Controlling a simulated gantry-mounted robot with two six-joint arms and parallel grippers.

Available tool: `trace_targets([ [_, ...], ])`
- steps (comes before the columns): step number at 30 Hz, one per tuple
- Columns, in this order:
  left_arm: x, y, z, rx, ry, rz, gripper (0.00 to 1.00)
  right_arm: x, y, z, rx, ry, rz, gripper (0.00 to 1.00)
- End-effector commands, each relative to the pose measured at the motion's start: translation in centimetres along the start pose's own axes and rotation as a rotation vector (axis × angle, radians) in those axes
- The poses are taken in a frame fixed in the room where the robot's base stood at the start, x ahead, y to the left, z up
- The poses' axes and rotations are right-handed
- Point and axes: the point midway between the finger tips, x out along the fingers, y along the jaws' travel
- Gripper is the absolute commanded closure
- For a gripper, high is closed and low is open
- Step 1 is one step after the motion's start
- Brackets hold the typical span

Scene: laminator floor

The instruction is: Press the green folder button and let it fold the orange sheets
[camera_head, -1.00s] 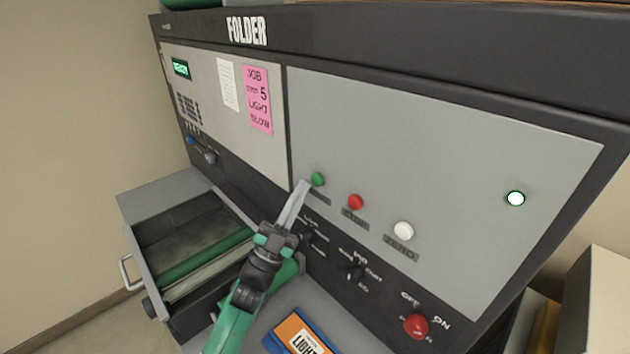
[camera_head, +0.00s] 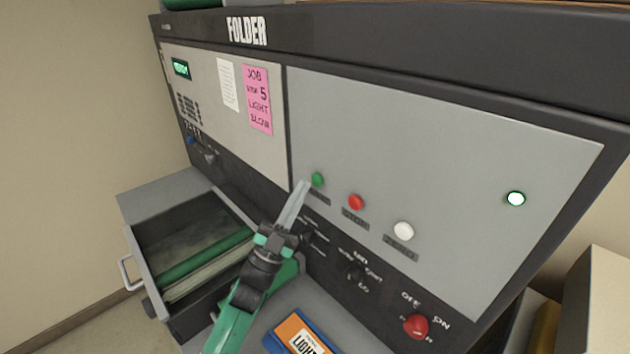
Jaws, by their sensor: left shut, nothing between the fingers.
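The folder (camera_head: 440,160) is a large dark machine with a grey front panel. Its green button (camera_head: 318,179) sits at the panel's left edge. The red stop button (camera_head: 356,202) and a white zero button (camera_head: 403,230) follow to the right. A round light (camera_head: 516,198) at the panel's right glows white with a green rim. My left gripper (camera_head: 304,184) is shut and empty, its tips just left of the green button; I cannot tell if they touch it. No orange sheets can be made out. My right gripper is not in view.
An open drawer (camera_head: 131,248) with green rollers juts out at the left. An orange and blue box (camera_head: 298,335) lies below the panel. A red on/off knob (camera_head: 416,326) is at lower right. A pink note (camera_head: 258,100) hangs on the left panel.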

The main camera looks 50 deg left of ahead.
Motion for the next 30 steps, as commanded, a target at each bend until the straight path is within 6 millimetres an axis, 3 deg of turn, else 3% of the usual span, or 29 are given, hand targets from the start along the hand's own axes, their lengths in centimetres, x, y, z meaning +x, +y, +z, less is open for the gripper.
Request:
trace_targets([
  [30,0.71,0.56,0.57,0.0,0.0,0.0,1.0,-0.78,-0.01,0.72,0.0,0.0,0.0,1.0],
])
